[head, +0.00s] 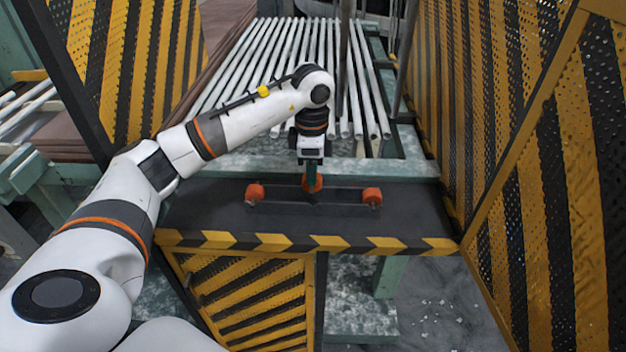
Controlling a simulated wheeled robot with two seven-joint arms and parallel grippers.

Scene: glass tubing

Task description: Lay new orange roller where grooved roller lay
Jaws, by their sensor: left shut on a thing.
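My left gripper (312,178) points down over the middle of the dark roller frame and is shut on an orange roller (313,184). The held roller shows between the frame's two end rollers; I cannot tell whether it touches the frame. One orange roller (255,193) sits at the left end of the frame and another orange roller (372,195) at the right end. The frame's dark rail (335,208) runs between them. No grooved roller can be made out. My right gripper is not in view.
The frame stands on a dark shelf (410,212) with a yellow-black striped front edge (273,242). Behind it, several glass tubes (240,62) lie side by side. A yellow-black perforated guard (545,150) closes the right side, and another guard (125,60) stands at the left.

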